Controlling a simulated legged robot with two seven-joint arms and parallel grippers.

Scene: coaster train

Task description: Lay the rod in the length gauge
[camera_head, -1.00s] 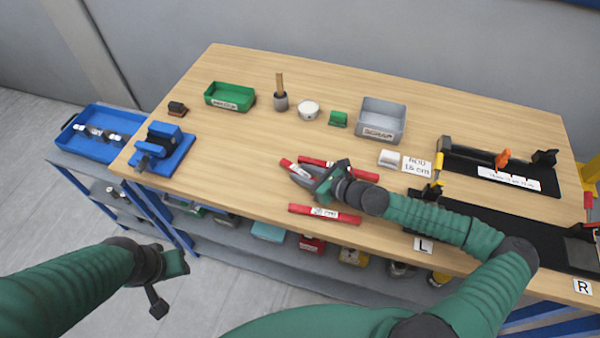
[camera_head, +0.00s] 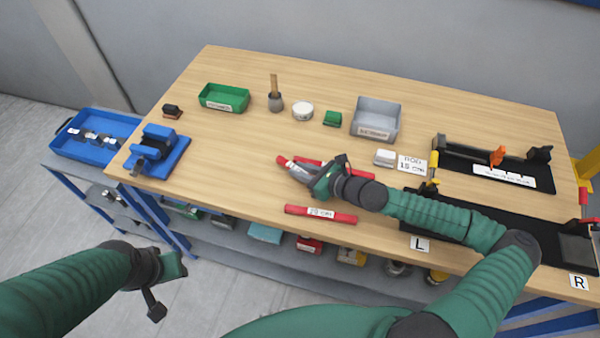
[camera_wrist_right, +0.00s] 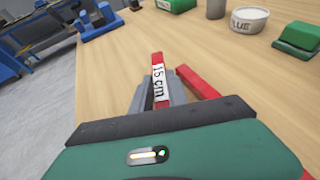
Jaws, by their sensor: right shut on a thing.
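My right gripper (camera_head: 296,171) is shut on a red rod (camera_head: 282,160) just over the table. In the right wrist view, the held rod (camera_wrist_right: 157,62) has a white "15 cm" label and lies between the fingers. A second red rod (camera_head: 308,161) lies close behind the gripper, partly hidden by it. A third red rod (camera_head: 345,217) with a white label lies in front. The black fixture with an orange slider and white scale, apparently the length gauge (camera_head: 450,157), stands at the back right. My left gripper (camera_head: 172,268) hangs off the table's front left; its opening is unclear.
A card (camera_head: 411,164) reading "ROD 15 cm" stands beside a white block (camera_head: 385,157). A grey bin (camera_head: 375,112), green tray (camera_head: 224,92) and blue vise (camera_head: 158,155) stand around. A long black fixture (camera_head: 480,220) lies at front right. The table's left middle is clear.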

